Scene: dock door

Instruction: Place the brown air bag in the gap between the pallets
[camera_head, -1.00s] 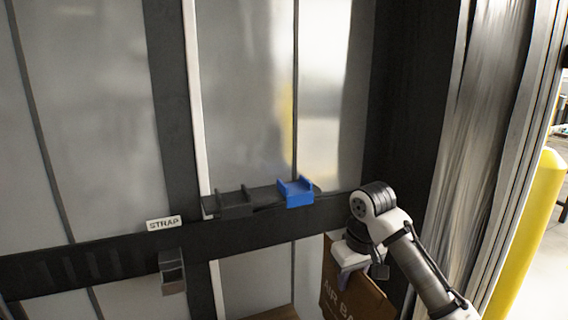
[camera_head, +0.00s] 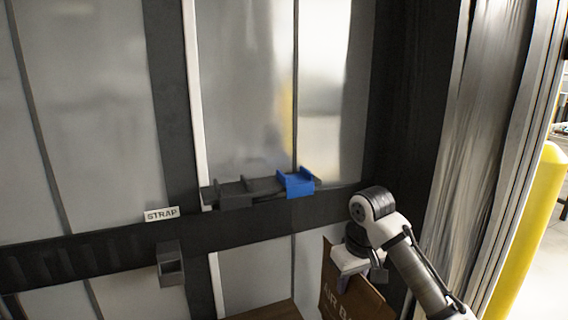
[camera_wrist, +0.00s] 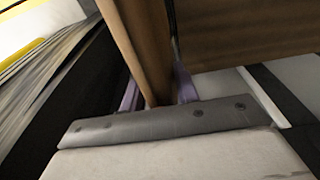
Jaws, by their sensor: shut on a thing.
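The brown air bag (camera_head: 345,301) hangs upright below my gripper (camera_head: 350,270) at the lower right of the head view. Part of its pale lettering shows, and its lower part is cut off by the frame. In the wrist view, the bag (camera_wrist: 143,40) passes between the two purple fingers of my gripper (camera_wrist: 158,88), which is shut on it. A flat brown surface (camera_head: 268,312) shows at the bottom edge of the head view, left of the bag and apart from it. I cannot tell whether it belongs to a pallet load. The gap is not clearly visible.
A dark rail (camera_head: 100,252) runs along the grey wall, with a blue bracket (camera_head: 296,184), dark brackets (camera_head: 235,194) and a STRAP label (camera_head: 162,214). A yellow post (camera_head: 530,230) stands at the right. A brown panel (camera_wrist: 245,35) fills the wrist view's upper right.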

